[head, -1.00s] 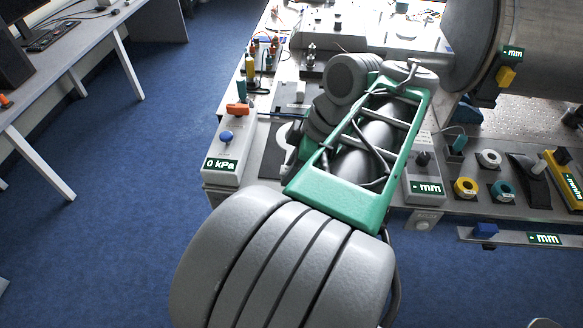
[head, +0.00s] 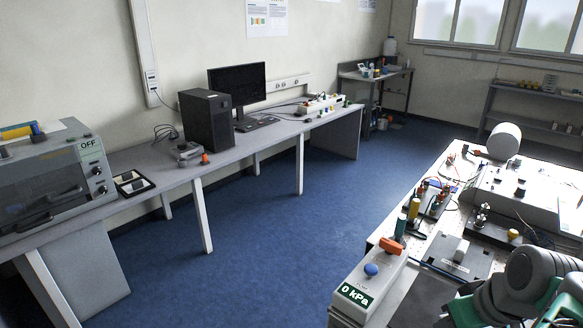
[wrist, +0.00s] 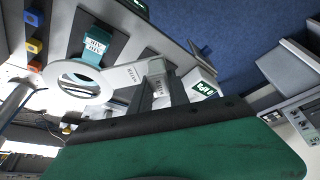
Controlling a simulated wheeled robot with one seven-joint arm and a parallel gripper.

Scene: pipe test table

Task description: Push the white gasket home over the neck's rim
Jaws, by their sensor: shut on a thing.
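In the wrist view, a pale ring with a flat tab, which looks like the white gasket (wrist: 122,77), lies ahead of my gripper (wrist: 156,80). My gripper's dark fingers are shut on the tab end. The ring reaches out to the left, and a bright white surface shows through its hole. I cannot tell whether the ring touches anything. The neck and its rim cannot be made out in either view. The head view shows only part of my arm at the lower right; my gripper is outside it.
In the wrist view, a teal labelled block (wrist: 97,43) stands just beyond the ring. In the head view, the test table (head: 440,182) holds a 0 kPa box (head: 366,285) and several small fittings. A side bench (head: 235,146) carries a computer. Blue floor (head: 262,235) between them is clear.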

